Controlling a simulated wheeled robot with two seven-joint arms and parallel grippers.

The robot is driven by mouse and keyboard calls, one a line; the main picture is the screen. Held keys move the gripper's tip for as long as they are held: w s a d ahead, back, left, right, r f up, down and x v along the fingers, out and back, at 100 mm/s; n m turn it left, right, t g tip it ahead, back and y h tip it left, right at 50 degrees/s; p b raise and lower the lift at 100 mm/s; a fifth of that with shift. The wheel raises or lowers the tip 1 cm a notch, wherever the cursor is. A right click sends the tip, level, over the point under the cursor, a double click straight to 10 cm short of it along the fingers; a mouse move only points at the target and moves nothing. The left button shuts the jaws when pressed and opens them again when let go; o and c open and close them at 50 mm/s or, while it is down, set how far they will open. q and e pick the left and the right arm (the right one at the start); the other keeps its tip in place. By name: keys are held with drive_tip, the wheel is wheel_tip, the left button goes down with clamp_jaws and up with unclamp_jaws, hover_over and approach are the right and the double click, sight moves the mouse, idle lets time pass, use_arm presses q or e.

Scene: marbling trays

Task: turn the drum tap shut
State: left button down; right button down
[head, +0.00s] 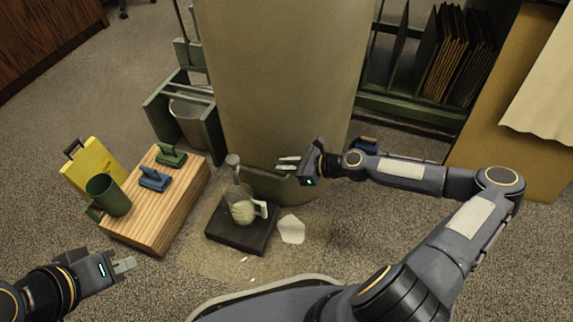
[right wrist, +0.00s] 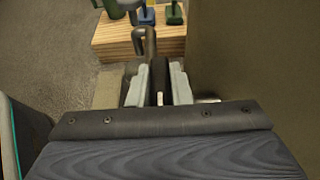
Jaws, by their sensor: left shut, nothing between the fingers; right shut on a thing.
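The drum (head: 280,80) is a large beige cylinder in the middle of the head view. Its grey tap (head: 234,162) stands out low on its front, above a clear jug (head: 242,210) holding pale liquid. The tap's hooked top (right wrist: 144,42) also shows in the right wrist view. My right gripper (head: 287,163) is beside the drum, to the right of the tap, shut on what looks like the tap's lever; little of it shows between the fingers (right wrist: 160,88). My left gripper (head: 124,265) is shut and empty, low at the left, away from the drum.
The jug stands on a dark block (head: 232,238). A white patch (head: 291,229) and small white spots lie on the floor beside it. A wooden block (head: 160,215) at the left bears a green mug (head: 112,198) and blue and green handled tools. A yellow container (head: 92,165) stands behind.

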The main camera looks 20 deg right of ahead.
drive_tip(key=shift+f, duration=0.1)
drive_tip(key=c, duration=1.3)
unclamp_jaws()
drive_tip(key=p+v, duration=0.3)
drive_tip(key=v, duration=0.4)
drive_tip(key=shift+s+d, duration=0.2)
drive_tip(key=shift+d, duration=0.1)
